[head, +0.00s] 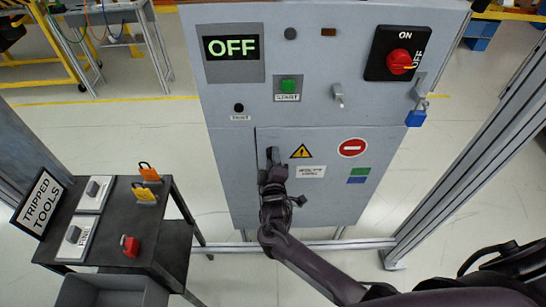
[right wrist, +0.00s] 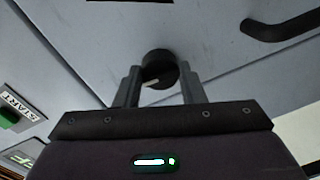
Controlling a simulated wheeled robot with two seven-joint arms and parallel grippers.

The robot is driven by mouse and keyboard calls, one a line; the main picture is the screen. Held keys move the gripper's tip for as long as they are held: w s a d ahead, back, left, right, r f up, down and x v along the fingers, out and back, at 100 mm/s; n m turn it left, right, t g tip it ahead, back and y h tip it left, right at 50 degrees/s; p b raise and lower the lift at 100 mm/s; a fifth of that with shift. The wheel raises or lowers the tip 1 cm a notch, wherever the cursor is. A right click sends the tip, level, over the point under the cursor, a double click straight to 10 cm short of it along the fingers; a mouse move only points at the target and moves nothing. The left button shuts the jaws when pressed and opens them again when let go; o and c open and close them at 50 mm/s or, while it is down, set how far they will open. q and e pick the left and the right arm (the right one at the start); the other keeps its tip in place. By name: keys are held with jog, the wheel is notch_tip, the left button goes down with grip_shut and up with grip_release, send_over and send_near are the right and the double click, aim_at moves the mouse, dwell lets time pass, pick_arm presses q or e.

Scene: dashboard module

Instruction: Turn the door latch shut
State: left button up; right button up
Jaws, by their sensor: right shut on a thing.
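The grey cabinet door (head: 325,200) is closed flush, as far as I see, under the panel with the OFF display. My right gripper (head: 271,157) reaches the door's upper left part. In the right wrist view its two fingers (right wrist: 158,88) stand on either side of the round black latch knob (right wrist: 158,62), shut on it. A short pale mark shows on the knob's lower edge. In the head view the gripper hides the knob. My left gripper is not in view.
A dark curved handle (right wrist: 285,26) sits on the cabinet near the knob. Above the door are a green START button (head: 288,86), a red rotary switch (head: 400,62) and a blue padlock (head: 416,117). A dark cart (head: 160,222) stands left; metal posts flank the cabinet.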

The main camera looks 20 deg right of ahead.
jog(key=shift+n, duration=0.6)
jog(key=o, duration=1)
jog(key=v, duration=0.7)
jog(key=shift+s, duration=0.4)
jog(key=shift+a, duration=0.15)
